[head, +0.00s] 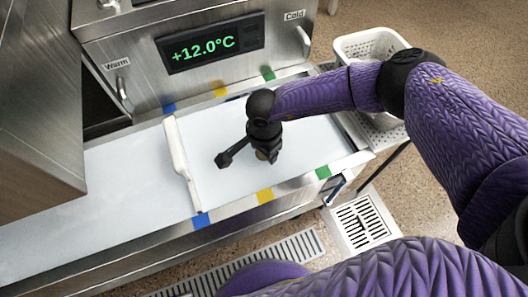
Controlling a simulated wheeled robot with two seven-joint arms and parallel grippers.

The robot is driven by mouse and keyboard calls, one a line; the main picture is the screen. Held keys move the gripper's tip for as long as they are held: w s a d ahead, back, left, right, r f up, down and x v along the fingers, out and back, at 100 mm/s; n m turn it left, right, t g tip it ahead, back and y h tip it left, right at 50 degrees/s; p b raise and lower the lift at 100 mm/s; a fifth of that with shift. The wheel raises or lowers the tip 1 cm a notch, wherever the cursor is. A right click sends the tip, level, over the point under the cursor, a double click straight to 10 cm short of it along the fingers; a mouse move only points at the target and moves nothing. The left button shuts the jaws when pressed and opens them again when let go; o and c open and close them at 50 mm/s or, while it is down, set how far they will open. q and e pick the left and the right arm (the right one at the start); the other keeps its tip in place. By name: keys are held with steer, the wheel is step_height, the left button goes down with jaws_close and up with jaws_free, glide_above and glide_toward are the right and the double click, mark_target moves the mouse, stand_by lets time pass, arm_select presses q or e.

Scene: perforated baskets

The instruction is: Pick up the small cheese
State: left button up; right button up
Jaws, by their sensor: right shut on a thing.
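My right gripper (263,148) is black and points down over the white counter, between the coloured tape marks. It is shut on a small tan piece, which I take to be the small cheese (262,156). Only a sliver of it shows under the gripper; the fingers hide the rest, and I cannot tell whether it touches the counter. My left gripper is not in view.
A white divider bar (181,160) lies across the counter (110,205), left of the gripper. A steel unit with a +12.0°C display (209,44) stands behind. A white perforated basket (352,43) is at the upper right, partly behind my arm. The counter's left part is clear.

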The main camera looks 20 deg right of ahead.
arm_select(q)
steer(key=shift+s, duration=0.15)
arm_select(e)
step_height(320, 180, up, 10)
steer(key=p, duration=0.6)
steer(key=shift+r, duration=0.1)
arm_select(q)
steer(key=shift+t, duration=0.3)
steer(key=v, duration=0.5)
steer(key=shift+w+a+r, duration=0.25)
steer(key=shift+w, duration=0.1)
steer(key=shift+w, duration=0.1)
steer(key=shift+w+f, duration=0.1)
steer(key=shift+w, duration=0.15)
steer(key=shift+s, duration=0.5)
